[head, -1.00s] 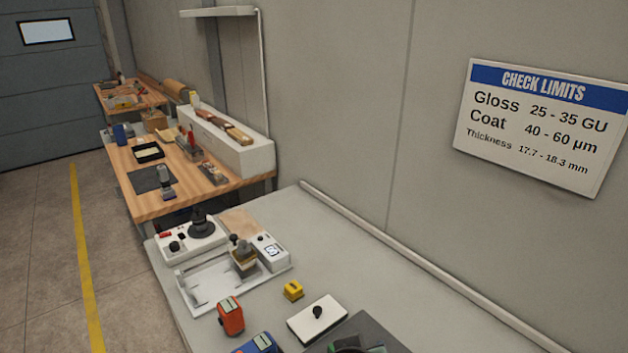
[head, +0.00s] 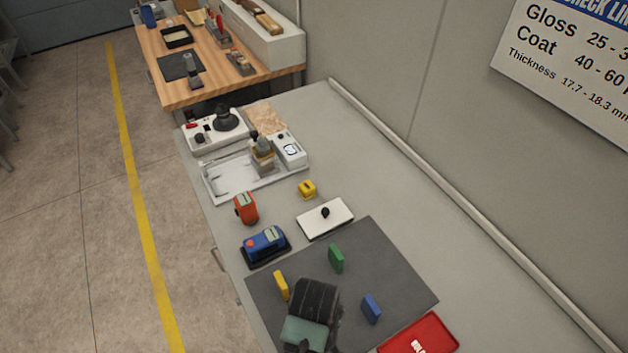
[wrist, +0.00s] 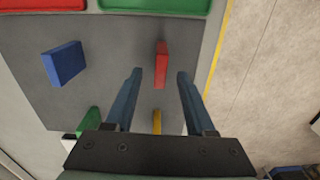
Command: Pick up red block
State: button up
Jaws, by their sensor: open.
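The red block (wrist: 161,63) stands on the dark grey mat (wrist: 110,100) in the wrist view. My gripper (wrist: 159,74) is open and empty. In the wrist view the red block lies between the lines of its two fingers, near the fingertips. I cannot tell how far above the mat the fingertips are. In the head view my arm's end covers part of the mat (head: 390,275), and the red block is hidden there.
A blue block (head: 371,309), a green block (head: 336,258) and a yellow block (head: 281,286) stand on the mat around my gripper. A red tray (head: 440,338) and a green tray (wrist: 168,5) lie beside the mat. The wall runs along the right.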

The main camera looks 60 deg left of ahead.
jog(key=shift+f+p, duration=0.6)
jog(key=shift+f, duration=1.85)
jog(key=shift+s, duration=0.1)
grip_shut()
